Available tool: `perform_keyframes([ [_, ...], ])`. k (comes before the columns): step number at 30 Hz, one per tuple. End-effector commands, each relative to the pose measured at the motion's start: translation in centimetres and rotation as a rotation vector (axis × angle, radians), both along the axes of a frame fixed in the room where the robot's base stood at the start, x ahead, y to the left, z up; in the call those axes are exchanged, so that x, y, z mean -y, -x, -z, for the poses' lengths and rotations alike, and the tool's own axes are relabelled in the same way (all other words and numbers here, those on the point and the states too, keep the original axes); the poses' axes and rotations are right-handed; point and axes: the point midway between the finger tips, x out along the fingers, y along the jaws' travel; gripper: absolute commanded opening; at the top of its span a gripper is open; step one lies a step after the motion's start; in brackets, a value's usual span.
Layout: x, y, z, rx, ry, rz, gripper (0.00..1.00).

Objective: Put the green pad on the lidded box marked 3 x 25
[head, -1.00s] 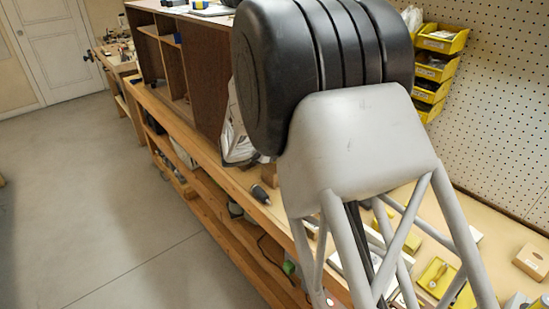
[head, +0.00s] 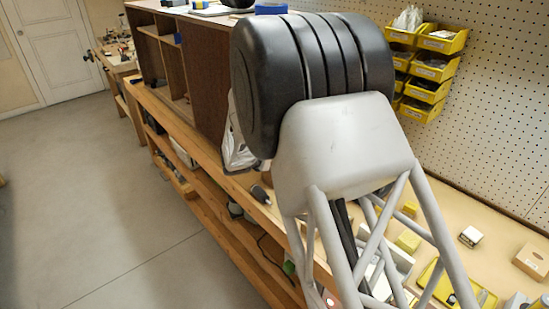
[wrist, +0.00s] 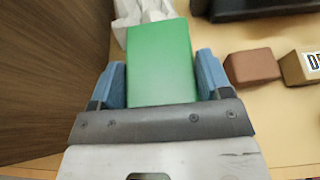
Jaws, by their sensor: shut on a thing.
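The green pad (wrist: 160,50) is between the two blue fingers of my gripper (wrist: 160,78) in the wrist view. The fingers are shut on its sides, and it sticks out beyond them. My arm hides the gripper and the pad in the head view. I cannot make out a lidded box marked 3 x 25 in either view. A box with dark lettering on a white label (wrist: 313,62) is cut off at the right edge of the wrist view; its full marking is not readable.
A brown block (wrist: 252,68) and a white bag (wrist: 143,10) are near the pad. The cabinet's wooden side (wrist: 45,70) is close on the left. In the head view, a cardboard box (head: 532,262) and small white box (head: 471,236) stand on the bench, below yellow bins (head: 428,90).

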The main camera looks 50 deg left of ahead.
Motion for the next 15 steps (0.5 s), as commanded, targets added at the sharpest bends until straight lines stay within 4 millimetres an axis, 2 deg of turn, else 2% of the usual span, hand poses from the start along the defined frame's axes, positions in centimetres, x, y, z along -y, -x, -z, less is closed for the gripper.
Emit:
perform_keyframes([
  [8, 0.01, 0.0, 0.25, 0.0, 0.0, 0.0, 0.45],
  [9, 0.01, 0.0, 0.32, 0.0, 0.001, 0.0, 0.73],
  [14, 0.01, 0.01, 0.28, 0.0, 0.0, 0.0, 0.97],
  [15, 0.01, 0.01, 0.28, 0.0, 0.0, 0.0, 0.97],
])
